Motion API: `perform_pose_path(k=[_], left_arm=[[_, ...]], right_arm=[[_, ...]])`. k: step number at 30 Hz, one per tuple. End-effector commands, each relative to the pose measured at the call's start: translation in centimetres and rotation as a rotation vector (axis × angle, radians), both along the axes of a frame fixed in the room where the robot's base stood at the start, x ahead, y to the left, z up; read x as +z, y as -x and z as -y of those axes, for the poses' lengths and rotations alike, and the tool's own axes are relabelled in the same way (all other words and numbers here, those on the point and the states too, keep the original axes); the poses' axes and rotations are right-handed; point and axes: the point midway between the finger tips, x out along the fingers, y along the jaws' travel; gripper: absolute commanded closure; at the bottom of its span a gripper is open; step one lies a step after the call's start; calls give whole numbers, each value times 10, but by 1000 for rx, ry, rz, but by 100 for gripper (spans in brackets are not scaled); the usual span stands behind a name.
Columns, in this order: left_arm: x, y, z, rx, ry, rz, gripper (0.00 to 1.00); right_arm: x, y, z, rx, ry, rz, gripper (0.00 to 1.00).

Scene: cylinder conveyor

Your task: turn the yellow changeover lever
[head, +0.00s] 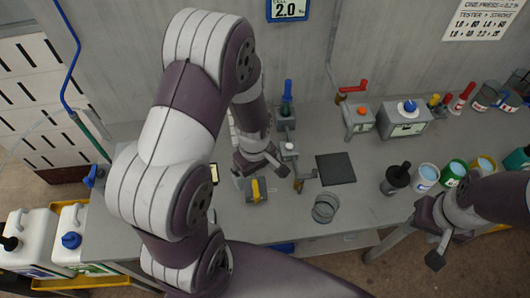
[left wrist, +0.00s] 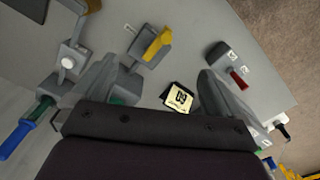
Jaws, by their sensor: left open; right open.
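The yellow lever (head: 256,190) sits on a small grey base near the front of the bench, just below my left gripper in the head view. In the left wrist view the yellow lever (left wrist: 157,43) lies beyond the space between the fingers, slanting on its grey block. My left gripper (head: 262,170) is open and empty above the bench, apart from the lever. Its two fingers also show in the left wrist view (left wrist: 156,88). My right gripper (head: 432,236) is open and empty at the right, by the bench's front edge.
A dark square pad (head: 335,168) and a glass beaker (head: 325,208) are right of the lever. A blue-handled fixture (head: 287,98) stands behind. A red lever (left wrist: 239,79) and a numbered card (left wrist: 178,98) are near the left fingers. Several cups line the right side.

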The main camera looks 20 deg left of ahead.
Motion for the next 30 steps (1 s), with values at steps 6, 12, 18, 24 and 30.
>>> perform_pose_path(k=[6, 12, 18, 24, 30], left_arm=[[-14, 1, 0, 16, -1, -1, 0], [-44, 1, 0, 14, -1, -1, 0], [-75, 2, 0, 13, 0, -2, 0], [-103, 2, 1, 13, 0, -2, 0], [-110, 1, 1, 13, -1, -1, 0]], right_arm=[[-14, 0, 0, 0, 0, 0, 57], [-43, 0, 0, 0, 0, 0, 57], [-72, 1, 0, 0, 0, 0, 57], [-91, 1, 1, 0, 0, 0, 57], [-94, 1, 1, 0, 0, 0, 57]])
